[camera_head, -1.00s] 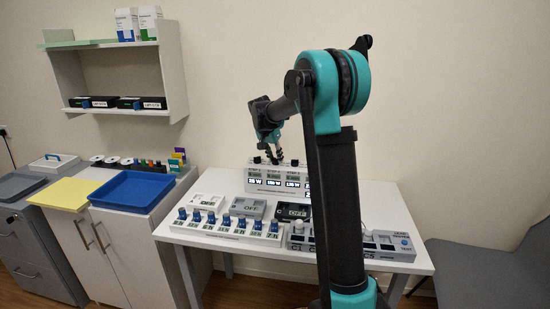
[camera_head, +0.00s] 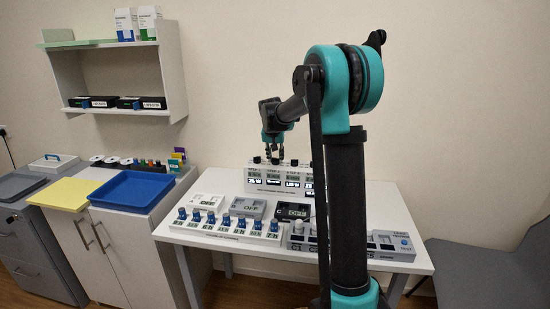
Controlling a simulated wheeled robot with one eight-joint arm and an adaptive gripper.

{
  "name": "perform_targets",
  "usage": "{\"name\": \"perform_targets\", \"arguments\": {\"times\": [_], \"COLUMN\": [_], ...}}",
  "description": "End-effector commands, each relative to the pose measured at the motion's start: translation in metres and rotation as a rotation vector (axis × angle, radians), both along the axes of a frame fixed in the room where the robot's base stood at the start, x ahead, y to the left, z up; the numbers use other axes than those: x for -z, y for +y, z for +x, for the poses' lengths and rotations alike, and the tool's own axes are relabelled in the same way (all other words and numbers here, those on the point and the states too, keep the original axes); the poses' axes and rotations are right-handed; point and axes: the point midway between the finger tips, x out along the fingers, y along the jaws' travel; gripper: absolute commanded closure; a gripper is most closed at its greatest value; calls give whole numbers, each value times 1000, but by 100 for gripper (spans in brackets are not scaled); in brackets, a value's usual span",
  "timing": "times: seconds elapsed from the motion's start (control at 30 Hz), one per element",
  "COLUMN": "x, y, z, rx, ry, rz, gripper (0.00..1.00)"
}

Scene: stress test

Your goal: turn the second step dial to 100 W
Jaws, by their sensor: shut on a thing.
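The white step unit (camera_head: 255,188) stands at the back of the white table, with a row of dark displays on its front and small black dials along its top. The first display seems to read 25 W; the second display (camera_head: 273,182) is too small to read surely. My gripper (camera_head: 275,153) points down at the unit's top, its fingers on either side of the second step dial (camera_head: 275,161) and shut on it. The first dial (camera_head: 257,160) stands free to the left. My arm hides the unit's right end.
In front of the unit are a row of blue-knobbed switches (camera_head: 228,224), grey and black meter boxes (camera_head: 247,207) and a grey tester (camera_head: 393,243). A blue tray (camera_head: 133,205) lies on the left cabinet. A wall shelf (camera_head: 130,110) hangs above it.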

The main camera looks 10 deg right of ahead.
Motion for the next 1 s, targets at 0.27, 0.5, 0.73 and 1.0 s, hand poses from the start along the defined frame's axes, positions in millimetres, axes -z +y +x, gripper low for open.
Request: {"name": "perform_targets", "arguments": {"times": [0.27,0.5,0.73,1.0], "x": [0,0,0,0], "y": [-3,-4,-6,-6], "z": [0,0,1,1], "rx": [-260,-488,-705,-935], "ry": [0,0,1,0], "rz": [1,1,1,1], "gripper": [100,100,100,100]}}
